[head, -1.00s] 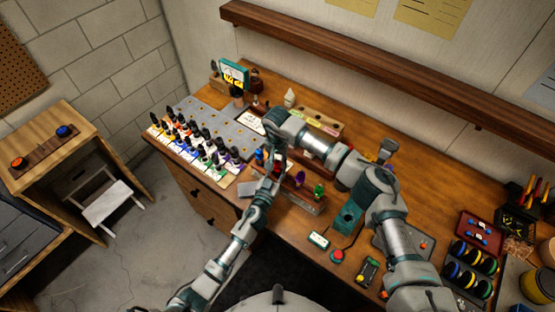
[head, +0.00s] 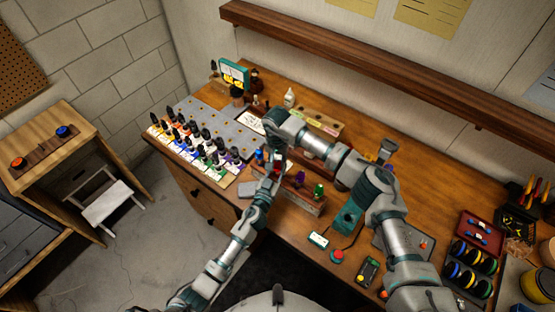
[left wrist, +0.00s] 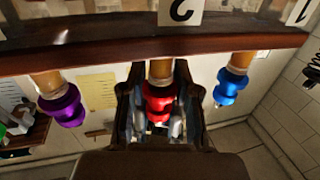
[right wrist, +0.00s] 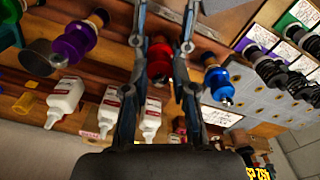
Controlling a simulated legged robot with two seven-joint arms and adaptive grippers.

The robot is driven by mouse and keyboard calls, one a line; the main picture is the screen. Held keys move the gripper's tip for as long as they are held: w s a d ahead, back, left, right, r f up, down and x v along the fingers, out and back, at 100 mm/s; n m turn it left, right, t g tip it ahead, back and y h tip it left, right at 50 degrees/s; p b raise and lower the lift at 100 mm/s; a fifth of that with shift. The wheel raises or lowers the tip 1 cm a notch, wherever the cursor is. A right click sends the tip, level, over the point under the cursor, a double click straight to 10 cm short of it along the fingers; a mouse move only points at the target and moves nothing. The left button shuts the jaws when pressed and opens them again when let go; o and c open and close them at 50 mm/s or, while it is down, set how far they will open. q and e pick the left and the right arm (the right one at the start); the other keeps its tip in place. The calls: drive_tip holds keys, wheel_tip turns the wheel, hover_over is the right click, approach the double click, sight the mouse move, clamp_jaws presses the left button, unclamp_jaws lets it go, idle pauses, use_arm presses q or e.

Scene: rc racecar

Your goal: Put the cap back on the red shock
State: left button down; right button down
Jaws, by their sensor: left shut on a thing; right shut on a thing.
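The red shock (left wrist: 160,71) stands in the dark wooden rack (left wrist: 90,55), with its gold body against the rack and red cap (left wrist: 158,95) at the free end. The left gripper (left wrist: 156,75) is shut around the shock, one finger on each side. The right gripper (right wrist: 164,45) has its fingers either side of the red cap, which also shows in the right wrist view (right wrist: 158,63). Both grippers meet at the rack in the head view. The fingers hide part of the shock; I cannot tell how fully the cap is seated.
A purple shock (left wrist: 62,107) and a blue shock (left wrist: 228,88) flank the red one closely. A green shock (head: 318,190) stands farther right. White bottles (right wrist: 65,98) show in the right wrist view.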

drive_tip(key=c, duration=0.9)
unclamp_jaws()
drive_tip(key=shift+c, duration=0.2)
drive_tip(key=shift+s+r, duration=0.1)
drive_tip(key=shift+r, duration=2.15)
drive_tip(key=o, duration=0.6)
drive_tip(key=shift+c, duration=0.2)
